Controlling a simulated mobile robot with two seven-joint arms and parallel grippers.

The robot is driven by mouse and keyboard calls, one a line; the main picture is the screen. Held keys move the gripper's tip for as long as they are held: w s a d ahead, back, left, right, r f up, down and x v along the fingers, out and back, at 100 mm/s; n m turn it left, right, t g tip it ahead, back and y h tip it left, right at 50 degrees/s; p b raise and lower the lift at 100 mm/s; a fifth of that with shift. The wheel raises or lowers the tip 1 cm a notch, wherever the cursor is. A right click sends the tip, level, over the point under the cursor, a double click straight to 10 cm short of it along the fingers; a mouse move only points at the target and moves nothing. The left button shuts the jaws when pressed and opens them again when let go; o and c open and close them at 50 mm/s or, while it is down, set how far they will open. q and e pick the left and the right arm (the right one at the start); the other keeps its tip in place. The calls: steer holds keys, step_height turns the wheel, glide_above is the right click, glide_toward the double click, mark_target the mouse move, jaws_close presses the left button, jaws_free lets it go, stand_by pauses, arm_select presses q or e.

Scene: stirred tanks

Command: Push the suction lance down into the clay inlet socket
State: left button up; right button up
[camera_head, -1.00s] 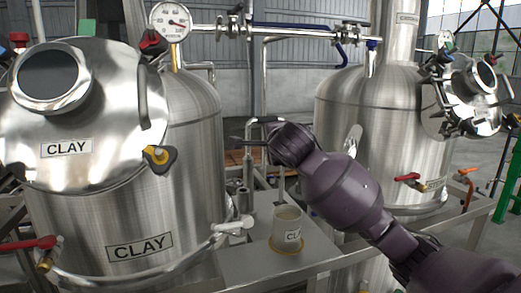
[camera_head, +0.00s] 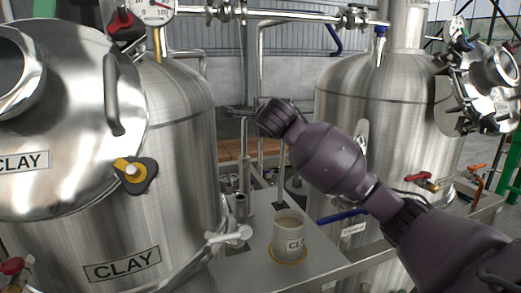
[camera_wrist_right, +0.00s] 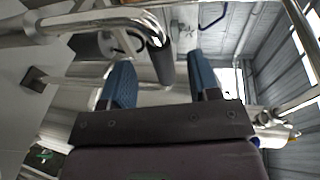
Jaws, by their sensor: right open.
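The suction lance (camera_head: 244,152) is a thin metal rod with a thicker sleeve, upright between the two tanks in the head view. Its lower end is just above or in the clay inlet socket (camera_head: 240,206), a short metal cylinder; I cannot tell which. My right gripper (camera_head: 238,112) is at the top of the lance, fingers pointing left. In the right wrist view my right gripper (camera_wrist_right: 160,82) is open, and the dark end of a bent metal pipe (camera_wrist_right: 160,60) shows between its blue pads. I cannot tell whether they touch. My left gripper is not in view.
The CLAY tank (camera_head: 180,170) stands at left with a yellow-and-black knob (camera_head: 134,172). A second steel tank (camera_head: 345,120) stands at right. A CLAY cup (camera_head: 288,232) sits on the metal deck (camera_head: 245,270), right of the socket. Pipes (camera_head: 290,16) run across above.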

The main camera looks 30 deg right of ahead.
steer(key=p+x, duration=0.1)
steer(key=x, duration=0.3)
steer(key=shift+w, duration=0.2)
steer(key=shift+w+d+f, duration=0.15)
steer(key=shift+w+d, duration=0.05)
steer(key=shift+w, duration=0.25)
steer(key=shift+c, duration=0.2)
jaws_close()
